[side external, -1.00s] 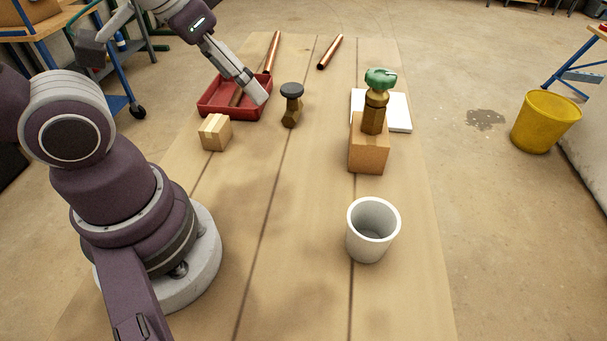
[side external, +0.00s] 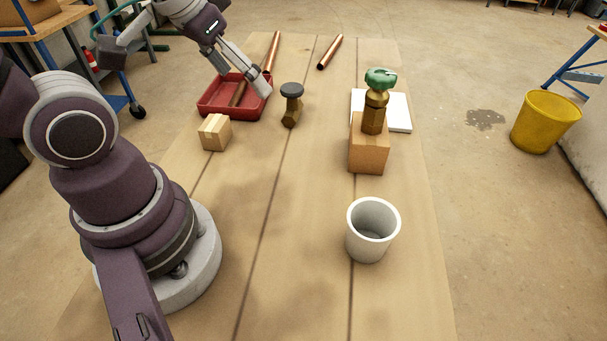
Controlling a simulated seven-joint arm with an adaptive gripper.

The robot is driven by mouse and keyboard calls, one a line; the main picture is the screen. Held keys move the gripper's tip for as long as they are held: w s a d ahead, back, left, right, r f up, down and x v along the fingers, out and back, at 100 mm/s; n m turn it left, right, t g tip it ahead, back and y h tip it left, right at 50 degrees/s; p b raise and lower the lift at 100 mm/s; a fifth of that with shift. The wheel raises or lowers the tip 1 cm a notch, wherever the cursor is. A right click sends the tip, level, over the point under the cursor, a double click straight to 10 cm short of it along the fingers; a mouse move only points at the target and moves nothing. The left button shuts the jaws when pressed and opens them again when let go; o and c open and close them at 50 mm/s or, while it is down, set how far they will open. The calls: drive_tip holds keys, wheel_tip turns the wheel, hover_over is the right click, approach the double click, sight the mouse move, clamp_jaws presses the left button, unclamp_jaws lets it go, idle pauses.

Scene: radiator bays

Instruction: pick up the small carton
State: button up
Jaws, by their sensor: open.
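The small carton (side external: 215,133) is a light brown taped box on the left side of the wooden table, just in front of the red tray. A larger brown box (side external: 369,152) stands further right with a brass valve with a green handle (side external: 377,100) on top of it. My gripper (side external: 262,88) is open and empty, pointing down and to the right over the right part of the red tray. It is above and to the right of the small carton, behind it and apart from it.
The red tray (side external: 208,109) holds a copper pipe (side external: 272,52). A dark-capped brass fitting (side external: 291,105) stands right of the carton. Another copper pipe (side external: 330,52), a white slab (side external: 400,112) and a white cup (side external: 372,230) are on the table (side external: 290,270). The front middle is clear.

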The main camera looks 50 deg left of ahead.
drive_tip(key=a+f+n+g+y, duration=0.1)
drive_tip(key=a+f+n, duration=0.35)
drive_tip(key=a, duration=0.45)
drive_tip(key=n+g+y, duration=0.1)
drive_tip(key=n, duration=0.1)
approach(213, 123)
drive_tip(key=d, duration=0.1)
drive_tip(key=x, duration=0.4)
drive_tip(key=shift+w+a+f, duration=0.15)
drive_tip(key=shift+w+f, duration=0.1)
drive_tip(key=shift+f, duration=0.1)
drive_tip(key=shift+s+a+x, duration=0.1)
drive_tip(key=shift+a+x, duration=0.1)
drive_tip(key=shift+x, duration=1.3)
drive_tip(key=shift+s+a+x, duration=0.1)
drive_tip(key=shift+a+x, duration=0.1)
drive_tip(key=shift+x, duration=1.35)
drive_tip(key=shift+r, duration=0.1)
drive_tip(key=c, duration=1.3)
